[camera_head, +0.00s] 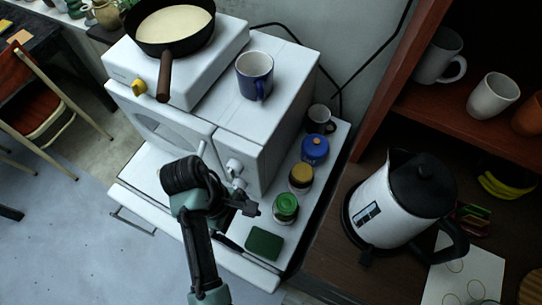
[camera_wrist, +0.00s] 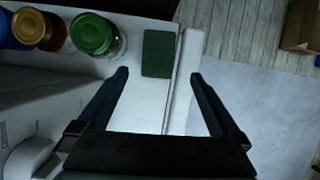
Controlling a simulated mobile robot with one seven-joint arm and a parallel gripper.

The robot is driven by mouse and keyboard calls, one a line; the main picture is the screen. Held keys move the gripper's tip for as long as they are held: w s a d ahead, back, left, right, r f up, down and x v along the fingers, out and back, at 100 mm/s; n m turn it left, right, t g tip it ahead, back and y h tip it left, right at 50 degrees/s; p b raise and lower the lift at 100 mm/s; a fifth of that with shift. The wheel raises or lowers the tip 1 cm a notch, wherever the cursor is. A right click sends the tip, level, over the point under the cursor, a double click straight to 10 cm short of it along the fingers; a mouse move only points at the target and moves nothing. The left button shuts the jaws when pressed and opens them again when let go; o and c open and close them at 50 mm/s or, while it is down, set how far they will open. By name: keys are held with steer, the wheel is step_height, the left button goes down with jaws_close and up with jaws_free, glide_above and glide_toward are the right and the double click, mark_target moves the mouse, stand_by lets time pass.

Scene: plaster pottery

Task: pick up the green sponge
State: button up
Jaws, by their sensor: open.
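The green sponge (camera_head: 264,243) is a dark green block lying flat on the white counter top, near its front edge, in the head view. In the wrist view the sponge (camera_wrist: 159,54) lies ahead of my gripper, between the lines of the two fingers. My gripper (camera_wrist: 160,75) is open and empty, with the fingers spread wide on either side. In the head view my gripper (camera_head: 248,209) is above the counter, up and to the left of the sponge and apart from it.
A green-lidded jar (camera_head: 285,207) stands close behind the sponge, with a yellow-lidded jar (camera_head: 301,178), a blue-lidded jar (camera_head: 315,149) and a dark mug (camera_head: 321,119) in line behind. A white oven (camera_head: 262,130) stands left of them. A kettle (camera_head: 400,205) is at right.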

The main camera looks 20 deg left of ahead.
mark_target(265, 243)
steer(key=b+x, duration=0.1)
steer(key=x, duration=0.6)
steer(key=shift+s+d, duration=0.1)
steer(key=shift+w+x, duration=0.15)
steer(key=shift+x, duration=1.25)
steer(key=shift+w+x, duration=0.15)
steer(key=shift+x, duration=1.25)
steer(key=c, duration=0.9)
steer(key=shift+c, duration=0.2)
steer(key=shift+r, duration=0.15)
